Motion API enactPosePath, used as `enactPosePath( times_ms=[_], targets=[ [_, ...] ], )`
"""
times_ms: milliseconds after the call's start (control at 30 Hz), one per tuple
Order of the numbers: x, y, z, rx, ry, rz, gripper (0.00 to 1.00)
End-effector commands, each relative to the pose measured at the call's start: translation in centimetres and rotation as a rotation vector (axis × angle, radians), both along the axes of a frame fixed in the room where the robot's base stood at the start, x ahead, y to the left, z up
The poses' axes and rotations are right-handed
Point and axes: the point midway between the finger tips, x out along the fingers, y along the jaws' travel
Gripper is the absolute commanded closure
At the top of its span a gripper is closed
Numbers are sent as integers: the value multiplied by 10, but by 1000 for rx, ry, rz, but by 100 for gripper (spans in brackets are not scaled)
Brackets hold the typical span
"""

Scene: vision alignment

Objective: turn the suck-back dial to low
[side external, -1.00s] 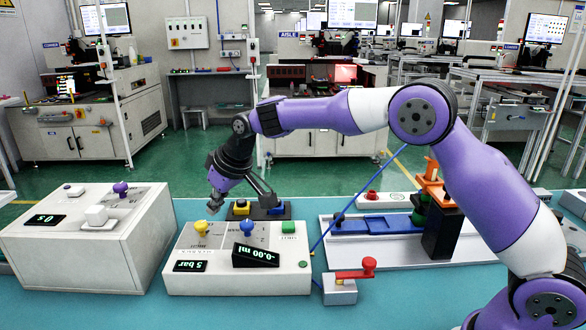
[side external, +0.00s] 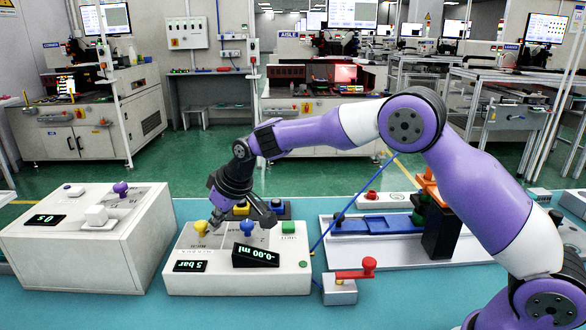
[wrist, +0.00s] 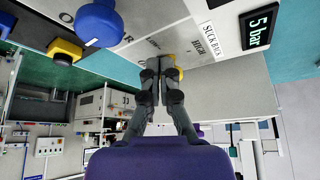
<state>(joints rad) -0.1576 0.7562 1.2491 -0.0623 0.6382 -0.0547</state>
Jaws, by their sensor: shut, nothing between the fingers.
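The yellow suck-back dial (side external: 200,227) is on the left of the top face of a white controller box (side external: 236,285). In the wrist view the dial (wrist: 178,72) is mostly hidden behind my fingertips, beside the printed words HIGH and SUCK BACK. Which way the dial points cannot be told. My gripper (side external: 214,225) is low over the box, right beside the dial. In the wrist view my gripper's fingertips (wrist: 160,72) are close together with nothing held. I cannot tell whether they touch the dial.
A blue dial (side external: 247,228) and a green button (side external: 288,227) are to the right on the same box, above a display (side external: 256,256). Another white box (side external: 70,250) stands at left. A red-handled fixture (side external: 341,288) stands at front right.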

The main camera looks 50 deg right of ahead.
Motion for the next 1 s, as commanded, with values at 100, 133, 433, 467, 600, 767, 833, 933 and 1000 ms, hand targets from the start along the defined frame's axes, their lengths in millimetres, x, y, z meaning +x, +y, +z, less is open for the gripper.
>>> enactPosePath(
  times_ms=[100, 133, 433, 467, 600, 767, 833, 933, 1000],
  targets=[
    [1, 1, 0, 0, 0, 0, 100],
    [2, 1, 0, 0, -1, 0, 100],
    [4, 3, 0, 0, -1, 0, 100],
    [4, 3, 0, 0, -1, 0, 100],
    [4, 4, 0, 0, -1, 0, 100],
    [3, 5, 0, 0, -1, 1, 100],
    [2, 7, 1, 0, -1, 1, 100],
    [1, 9, 0, 0, -1, 1, 100],
    [0, 10, 0, 0, -1, 0, 100]
  ],
)
